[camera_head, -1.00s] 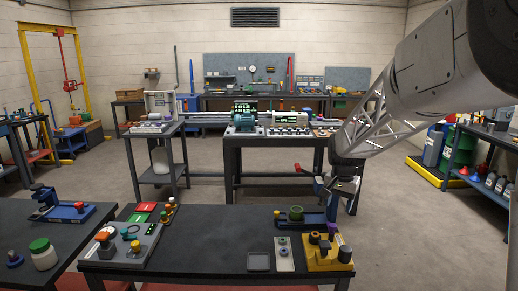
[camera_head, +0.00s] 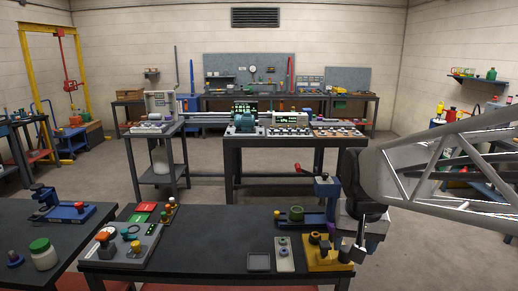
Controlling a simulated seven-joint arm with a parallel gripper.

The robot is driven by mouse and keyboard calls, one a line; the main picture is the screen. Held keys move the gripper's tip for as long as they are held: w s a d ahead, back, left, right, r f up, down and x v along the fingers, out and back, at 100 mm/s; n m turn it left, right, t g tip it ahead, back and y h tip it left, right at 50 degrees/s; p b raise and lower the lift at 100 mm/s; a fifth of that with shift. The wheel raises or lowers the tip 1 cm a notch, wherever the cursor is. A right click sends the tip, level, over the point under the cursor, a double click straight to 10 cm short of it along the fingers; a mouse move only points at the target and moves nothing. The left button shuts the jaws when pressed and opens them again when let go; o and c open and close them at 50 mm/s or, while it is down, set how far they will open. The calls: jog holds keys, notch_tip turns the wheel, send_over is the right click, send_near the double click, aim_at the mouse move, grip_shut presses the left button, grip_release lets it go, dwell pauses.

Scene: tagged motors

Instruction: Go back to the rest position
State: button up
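My gripper (camera_head: 357,256) hangs at the right end of the front table, next to the yellow fixture (camera_head: 325,258). It points down on a grey arm that enters from the right. Its fingers are small and dark here, and I cannot tell whether they are open or shut. No held object can be made out.
The dark front table (camera_head: 205,250) bears a button panel (camera_head: 128,246) and a green ring (camera_head: 296,213) on a blue fixture. Bare floor (camera_head: 440,250) lies to the right.

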jog(key=s+a+f+n, duration=0.1)
jog(key=s+f+n, duration=0.1)
jog(key=s, duration=1.1)
jog(key=shift+s+a+f+t, duration=0.15)
jog(key=shift+s+a+t, duration=0.05)
jog(key=shift+s+t, duration=0.1)
